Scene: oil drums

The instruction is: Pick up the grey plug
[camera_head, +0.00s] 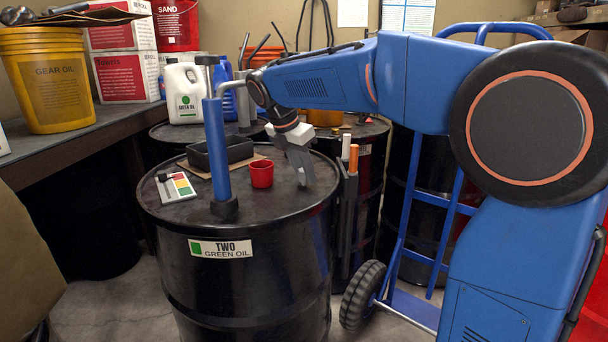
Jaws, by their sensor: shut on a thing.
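My gripper (302,172) points down at the right part of the top of the black drum (240,285) labelled TWO GREEN OIL, just right of a red cup (262,173). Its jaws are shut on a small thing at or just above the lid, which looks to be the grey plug. The fingers hide the plug almost wholly, so its shape and whether it touches the lid cannot be told.
A blue hand pump (217,150) stands upright on the lid, with a black tray (219,152) and a colour card (177,187). A blue hand truck (410,200) stands to the right. A bench (75,145) with a yellow bucket (62,85) is at left.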

